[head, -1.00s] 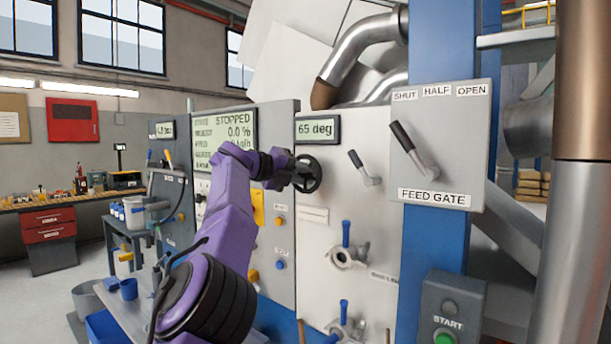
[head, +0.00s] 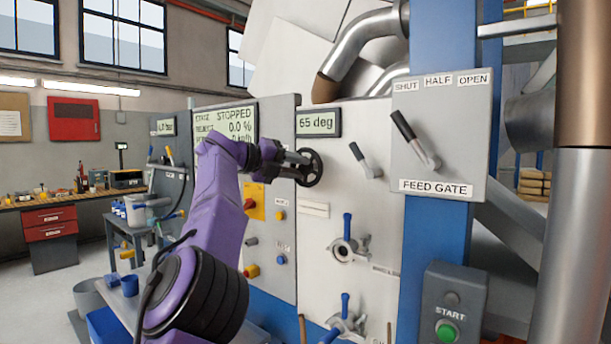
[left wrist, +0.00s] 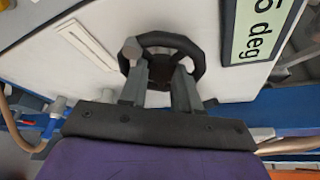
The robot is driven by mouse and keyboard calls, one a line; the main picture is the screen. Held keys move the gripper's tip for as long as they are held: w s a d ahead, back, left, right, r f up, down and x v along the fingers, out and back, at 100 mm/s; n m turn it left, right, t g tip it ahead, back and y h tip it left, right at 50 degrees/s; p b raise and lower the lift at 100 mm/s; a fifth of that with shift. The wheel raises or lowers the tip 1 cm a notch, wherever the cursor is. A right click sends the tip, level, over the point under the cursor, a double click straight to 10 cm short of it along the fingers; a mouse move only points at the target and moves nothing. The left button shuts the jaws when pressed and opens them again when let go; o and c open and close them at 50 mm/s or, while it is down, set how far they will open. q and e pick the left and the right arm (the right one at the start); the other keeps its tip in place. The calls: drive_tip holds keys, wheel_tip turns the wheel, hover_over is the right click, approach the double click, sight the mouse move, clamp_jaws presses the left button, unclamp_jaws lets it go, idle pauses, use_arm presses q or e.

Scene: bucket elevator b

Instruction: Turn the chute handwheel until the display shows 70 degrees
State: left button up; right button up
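The black chute handwheel (head: 316,167) is on the pale panel, below a display (head: 318,122) reading 65 deg. In the left wrist view the handwheel (left wrist: 175,40) has a grey knob (left wrist: 131,48) at its upper left rim. Part of the display (left wrist: 258,30) shows at upper right there. My left gripper (head: 300,165) is at the handwheel's left side in the head view. Its two fingers (left wrist: 159,80) are apart, pointing at the wheel near the hub, with nothing visibly clamped between them. Whether a finger touches the wheel or knob is unclear. My right gripper is out of view.
A lever (head: 365,160) stands right of the handwheel, and the feed gate box (head: 440,140) is farther right. Blue-handled valves (head: 347,240) are below. A large status screen (head: 225,124) reading STOPPED is behind my left arm. A START button box (head: 452,308) is at lower right.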

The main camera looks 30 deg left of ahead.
use_arm(q)
drive_tip(key=b+v, duration=0.2)
drive_tip(key=v, duration=0.5)
drive_tip(key=shift+s, duration=0.25)
drive_tip(key=shift+a, duration=0.1)
